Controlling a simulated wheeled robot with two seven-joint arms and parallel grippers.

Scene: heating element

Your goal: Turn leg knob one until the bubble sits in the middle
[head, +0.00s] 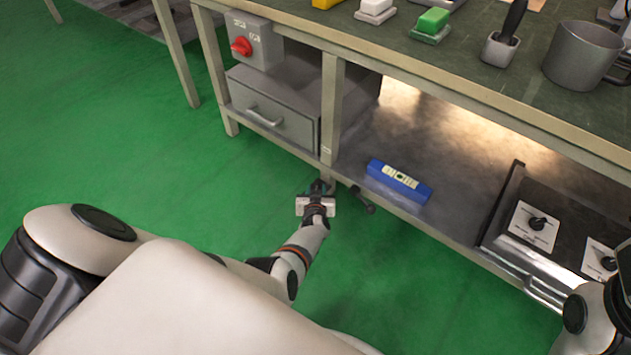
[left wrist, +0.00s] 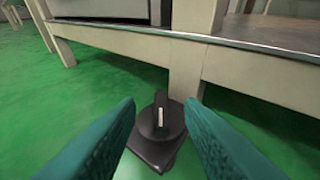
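The leg knob (left wrist: 158,122), dark with a pale mark on its raised grip, sits on a dark foot at the base of a bench leg (left wrist: 186,75) in the left wrist view. My left gripper (head: 318,187) is at that leg in the head view and hides the knob's place there. Its two teal fingers (left wrist: 160,145) are open, one each side of the knob in the picture, with nothing between them; contact cannot be told. A blue spirit level (head: 412,190) lies on the lower shelf; its bubble is too small to place. My right gripper's fingers are outside the view.
The lower shelf (head: 450,160) has a front edge just above the left gripper. A dark handle-like piece (head: 364,201) juts out below it. A drawer unit (head: 272,118) stands left, a dark unit with dials (head: 515,195) right. The green floor (head: 130,130) is open at left.

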